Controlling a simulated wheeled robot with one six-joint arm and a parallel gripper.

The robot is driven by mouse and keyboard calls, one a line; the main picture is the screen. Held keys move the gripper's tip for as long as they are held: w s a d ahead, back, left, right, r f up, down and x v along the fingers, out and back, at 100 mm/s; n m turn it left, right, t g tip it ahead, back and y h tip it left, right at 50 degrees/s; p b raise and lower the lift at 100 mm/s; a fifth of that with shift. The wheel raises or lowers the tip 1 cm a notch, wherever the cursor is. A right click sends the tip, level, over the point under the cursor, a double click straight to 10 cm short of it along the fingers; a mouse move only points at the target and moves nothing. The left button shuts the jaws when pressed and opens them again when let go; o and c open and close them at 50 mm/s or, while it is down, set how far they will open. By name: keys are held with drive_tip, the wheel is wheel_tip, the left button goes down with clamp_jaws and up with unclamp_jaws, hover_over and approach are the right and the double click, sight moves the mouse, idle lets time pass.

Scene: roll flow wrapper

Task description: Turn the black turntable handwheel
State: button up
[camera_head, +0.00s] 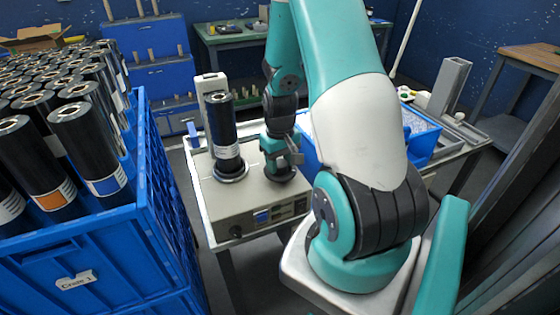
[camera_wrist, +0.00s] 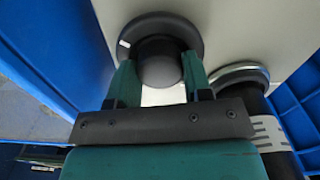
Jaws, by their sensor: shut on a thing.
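The black handwheel (camera_wrist: 183,29) is a round disc with a thick dome-topped hub and a small white mark on its rim. It is at the top middle of the wrist view and partly hidden under my gripper in the head view (camera_head: 281,176). My gripper (camera_wrist: 160,75) points down at it, its two green fingers on either side of the hub and shut on it. My gripper also shows in the head view (camera_head: 279,158). A black roll (camera_head: 222,125) with a white label stands upright on the turntable (camera_head: 231,172), left of the handwheel.
The beige machine box (camera_head: 262,217) carries both turntable and handwheel. A blue crate (camera_head: 110,258) full of upright black rolls is at the left. A blue bin (camera_head: 424,139) stands behind my arm at the right. Blue shelving (camera_head: 150,40) is at the back.

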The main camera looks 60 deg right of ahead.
sight(280, 163)
drive_tip(key=o, duration=0.9)
wheel_tip(280, 163, up, 18)
drive_tip(key=shift+f+p, duration=0.25)
drive_tip(key=shift+p, duration=0.2)
drive_tip(key=w+a+r+n, duration=0.2)
drive_tip(key=a+n, duration=0.1)
drive_tip(key=a, duration=0.8)
drive_tip(key=s+a+r+n+y, duration=0.1)
drive_tip(key=s+a, duration=0.3)
drive_tip(key=a, duration=0.4)
drive_tip(key=s+a+r+n+y, duration=0.1)
drive_tip(key=s+a+n, duration=0.3)
drive_tip(key=a, duration=0.4)
drive_tip(key=s+a+r+n+y, duration=0.1)
drive_tip(key=s+a+n+y, duration=0.1)
drive_tip(key=a, duration=0.6)
drive_tip(key=shift+s+a+r+n, duration=0.1)
drive_tip(key=shift+s+r+n, duration=0.1)
drive_tip(key=shift+s+n, duration=0.25)
drive_tip(key=shift+s+r+n, duration=0.15)
drive_tip(key=shift+s+n, duration=0.1)
drive_tip(key=shift+s, duration=0.3)
